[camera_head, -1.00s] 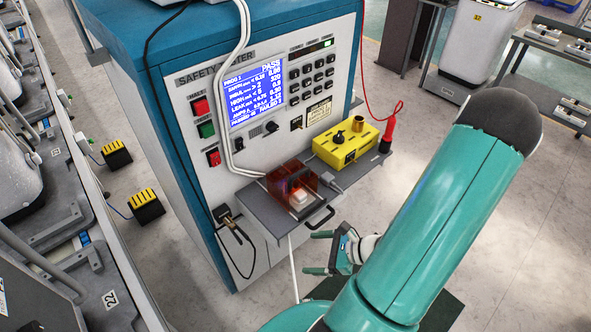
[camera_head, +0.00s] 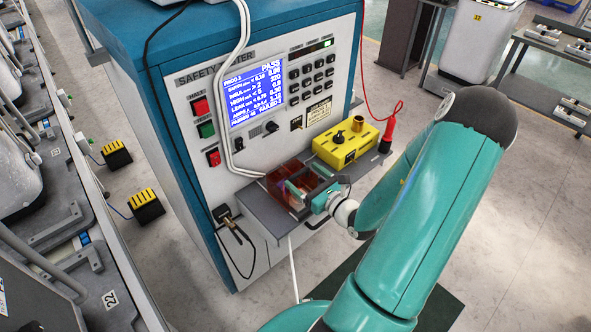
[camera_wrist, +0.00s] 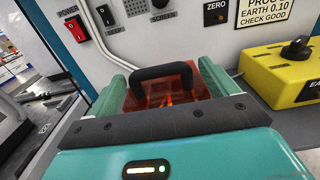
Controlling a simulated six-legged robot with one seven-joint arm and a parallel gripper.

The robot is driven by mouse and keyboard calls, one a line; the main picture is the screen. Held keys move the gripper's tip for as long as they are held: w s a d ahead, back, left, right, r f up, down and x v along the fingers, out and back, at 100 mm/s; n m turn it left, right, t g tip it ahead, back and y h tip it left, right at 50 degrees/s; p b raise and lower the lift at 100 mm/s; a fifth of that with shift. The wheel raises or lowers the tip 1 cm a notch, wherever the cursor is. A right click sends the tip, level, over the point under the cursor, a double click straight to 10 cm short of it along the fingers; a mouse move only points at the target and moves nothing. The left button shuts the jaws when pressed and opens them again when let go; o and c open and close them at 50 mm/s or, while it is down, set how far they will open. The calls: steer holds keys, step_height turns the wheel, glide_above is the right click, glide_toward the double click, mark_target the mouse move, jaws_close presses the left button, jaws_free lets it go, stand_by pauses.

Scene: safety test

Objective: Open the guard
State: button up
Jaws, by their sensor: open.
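The guard (camera_head: 279,184) is a see-through orange-red box on the grey shelf at the front of the safety tester. It looks closed, and its inside is mostly hidden by my gripper. Its black handle (camera_wrist: 162,70) shows in the wrist view, in front of the orange panel (camera_wrist: 160,95). My gripper (camera_head: 306,183) is at the guard in the head view. In the wrist view its two green fingers (camera_wrist: 162,78) are apart, one on each side of the handle. I cannot tell whether either finger touches the handle or guard.
A yellow box (camera_head: 345,145) with a black knob stands on the shelf, right of the guard. The tester's panel (camera_head: 215,125), with screen and switches, rises behind.

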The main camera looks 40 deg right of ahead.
steer(key=shift+w+a, duration=0.1)
steer(key=shift+w, duration=2.2)
steer(key=c, duration=1.1)
steer(key=w, duration=0.7)
steer(key=shift+w, duration=0.25)
steer(key=shift+r, duration=0.1)
steer(key=o, duration=1.1)
steer(key=shift+w, duration=0.1)
glide_toward(296, 170)
steer(key=r, duration=0.1)
steer(key=w+a+r, duration=0.1)
steer(key=a+r, duration=0.1)
steer(key=shift+w+r, duration=0.2)
steer(key=shift+w, duration=0.1)
